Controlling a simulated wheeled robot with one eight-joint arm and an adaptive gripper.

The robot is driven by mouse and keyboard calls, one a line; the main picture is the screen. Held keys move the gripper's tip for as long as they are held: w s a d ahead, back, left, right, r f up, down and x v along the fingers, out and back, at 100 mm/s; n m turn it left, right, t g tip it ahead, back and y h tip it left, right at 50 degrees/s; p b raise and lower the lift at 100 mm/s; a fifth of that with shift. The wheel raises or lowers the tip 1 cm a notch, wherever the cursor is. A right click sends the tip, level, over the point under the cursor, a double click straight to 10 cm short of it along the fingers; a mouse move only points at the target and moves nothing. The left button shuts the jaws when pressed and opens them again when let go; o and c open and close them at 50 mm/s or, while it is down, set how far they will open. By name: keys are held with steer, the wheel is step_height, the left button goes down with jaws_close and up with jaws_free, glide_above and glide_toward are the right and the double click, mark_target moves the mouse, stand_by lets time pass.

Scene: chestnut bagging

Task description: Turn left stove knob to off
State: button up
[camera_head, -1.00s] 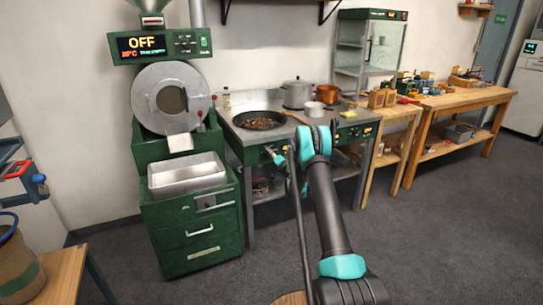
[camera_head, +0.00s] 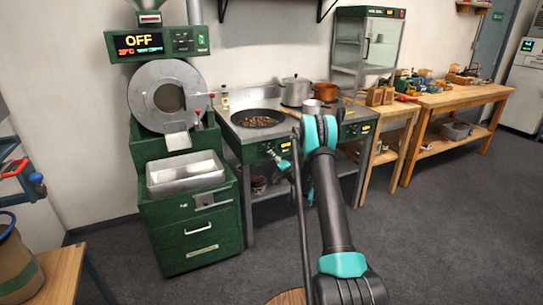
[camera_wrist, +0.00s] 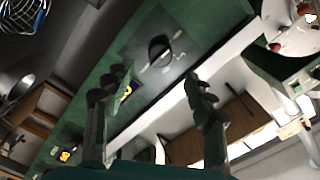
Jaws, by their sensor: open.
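The stove (camera_head: 249,132) stands against the wall, with a green front panel under its steel top. The left stove knob (camera_wrist: 160,49) is a dark round knob on the green panel in the wrist view. My gripper (camera_wrist: 157,80) has its two fingers apart, one on either side below the knob in that picture, with nothing visible between them. They appear short of the knob; contact is not visible. In the head view my gripper (camera_head: 280,161) is small at the stove's front left, and my arm hides part of the panel.
A black pan (camera_head: 258,119) of chestnuts sits on the stove's left side, with a steel pot (camera_head: 295,92) and a copper pot (camera_head: 327,91) behind. A green roasting machine (camera_head: 195,224) with a steel bin stands close left. A wooden workbench (camera_head: 464,97) is on the right.

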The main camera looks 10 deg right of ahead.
steer(key=shift+v, duration=2.3)
steer(key=s+a+r+n+g+y, duration=0.2)
steer(key=s+a+r+n+g, duration=0.3)
steer(key=s+r, duration=0.45)
steer(key=s+a+r+n+g+h, duration=0.1)
steer(key=s+a+r, duration=0.1)
steer(key=s, duration=0.5)
steer(key=s+a+r+n+g, duration=0.1)
steer(key=s+a, duration=0.1)
steer(key=s, duration=0.4)
steer(key=s+d+f+g+h, duration=0.2)
steer(key=s+d, duration=0.1)
steer(key=s, duration=0.8)
steer(key=s+d+f+g+h, duration=0.2)
steer(key=s+d, duration=0.1)
steer(key=s, duration=0.9)
steer(key=s+d+f+n+g+h, duration=0.1)
steer(key=s+d+f+g+h, duration=0.1)
steer(key=s, duration=1)
steer(key=shift+s+d+h, duration=0.2)
steer(key=shift+d+h, duration=0.1)
steer(key=shift+d, duration=0.2)
